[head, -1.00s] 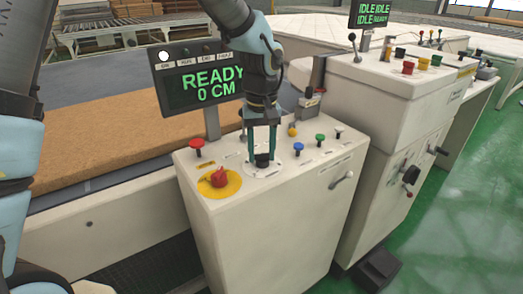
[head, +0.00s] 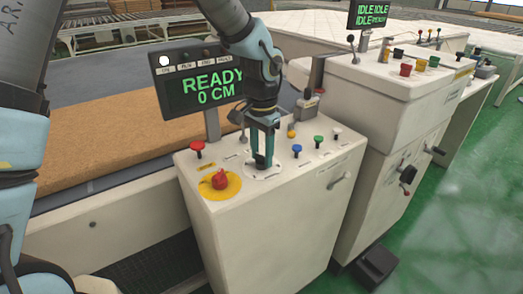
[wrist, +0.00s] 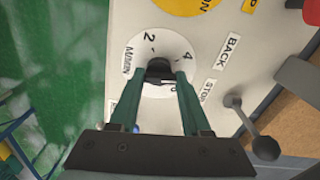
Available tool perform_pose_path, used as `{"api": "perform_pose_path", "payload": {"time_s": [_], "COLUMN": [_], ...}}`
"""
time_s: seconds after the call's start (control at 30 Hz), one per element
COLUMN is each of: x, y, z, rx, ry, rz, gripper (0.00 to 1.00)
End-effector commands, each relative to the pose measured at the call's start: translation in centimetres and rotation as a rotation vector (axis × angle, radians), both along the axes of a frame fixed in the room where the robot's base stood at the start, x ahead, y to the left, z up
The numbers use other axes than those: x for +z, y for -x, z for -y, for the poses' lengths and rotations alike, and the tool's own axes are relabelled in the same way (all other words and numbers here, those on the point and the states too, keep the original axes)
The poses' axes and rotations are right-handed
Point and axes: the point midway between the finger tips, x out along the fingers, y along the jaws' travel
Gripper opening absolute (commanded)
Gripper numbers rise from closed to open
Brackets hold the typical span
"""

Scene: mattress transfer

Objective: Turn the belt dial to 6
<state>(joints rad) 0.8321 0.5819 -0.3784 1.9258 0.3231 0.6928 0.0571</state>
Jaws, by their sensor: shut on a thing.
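The belt dial is a black knob (wrist: 159,68) on a round white plate (wrist: 141,50) marked M/MIN. The plate also shows in the head view (head: 249,170) on top of the cream console. In the wrist view the figures 2 and 4 are readable, and another figure beside the right finger is partly covered. My gripper (head: 262,162) points down at the dial, its green fingers on either side of the knob. In the wrist view my gripper (wrist: 158,72) is shut on the knob. The knob's pointer is too hidden to read.
A red stop button (head: 197,149), a red switch on a yellow disc (head: 220,182), a blue button (head: 297,150) and other controls stand around the dial. A display (head: 201,81) behind reads READY 0 CM. A lever (wrist: 262,143) stands close by in the wrist view.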

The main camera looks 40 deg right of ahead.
Motion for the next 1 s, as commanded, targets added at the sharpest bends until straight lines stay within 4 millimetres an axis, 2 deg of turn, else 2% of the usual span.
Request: {"api": "perform_pose_path", "payload": {"time_s": [0.6, 1.0], "x": [0.19, 0.10], "y": [0.11, 0.15], "z": [0.07, 0.09], "rx": [-0.570, -0.804], "ry": [-0.001, 0.000], "rz": [-0.001, 0.000], "gripper": [0.00, 0.00]}}
